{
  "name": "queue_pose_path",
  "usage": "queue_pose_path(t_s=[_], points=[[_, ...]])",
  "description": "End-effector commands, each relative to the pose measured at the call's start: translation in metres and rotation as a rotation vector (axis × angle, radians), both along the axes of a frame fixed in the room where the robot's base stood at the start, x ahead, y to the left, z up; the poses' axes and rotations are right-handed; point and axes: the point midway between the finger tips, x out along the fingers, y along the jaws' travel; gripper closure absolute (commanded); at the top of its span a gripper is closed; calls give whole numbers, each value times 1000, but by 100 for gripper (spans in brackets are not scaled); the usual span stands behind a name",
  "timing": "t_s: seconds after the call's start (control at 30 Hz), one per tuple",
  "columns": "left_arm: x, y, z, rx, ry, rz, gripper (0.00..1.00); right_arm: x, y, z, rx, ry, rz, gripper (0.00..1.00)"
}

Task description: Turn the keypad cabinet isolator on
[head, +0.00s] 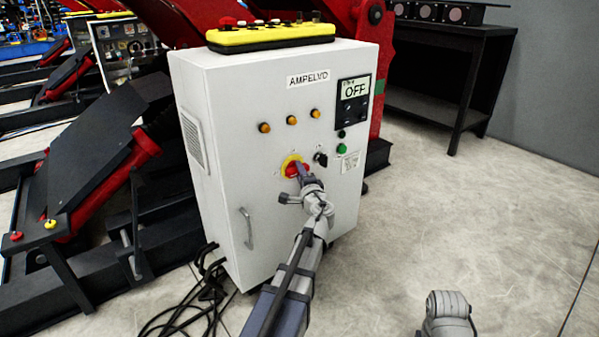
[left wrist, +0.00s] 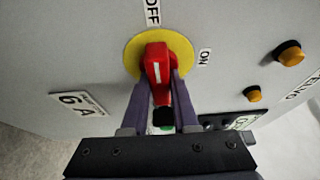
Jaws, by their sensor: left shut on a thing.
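The isolator, a red handle on a yellow disc (head: 285,165), sits on the front of the white keypad cabinet (head: 228,165). In the left wrist view the red handle (left wrist: 157,65) has a white line on its top pointing at the OFF label (left wrist: 152,12). The ON label (left wrist: 205,57) is to the right of the yellow disc. My left gripper (head: 302,170) is shut on the handle, with one finger on each side of it. The keypad display (head: 355,88) reads OFF. The fingers partly hide the handle and disc in the head view.
A yellow control box (head: 270,36) lies on the cabinet top. Cables (head: 195,300) lie on the floor at left. The floor at right is open.

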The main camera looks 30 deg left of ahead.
Motion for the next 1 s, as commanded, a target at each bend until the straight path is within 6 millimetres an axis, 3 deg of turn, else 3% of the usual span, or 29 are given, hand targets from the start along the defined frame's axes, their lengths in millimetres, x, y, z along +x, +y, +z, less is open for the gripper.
queue_pose_path(t_s=[0.47,1.0], points=[[0,0,2,43,107,-1,100,0,0,12,0,1,0,100],[0,0,1,230,562,-1,100,0,0,50,0,2,10,100]])
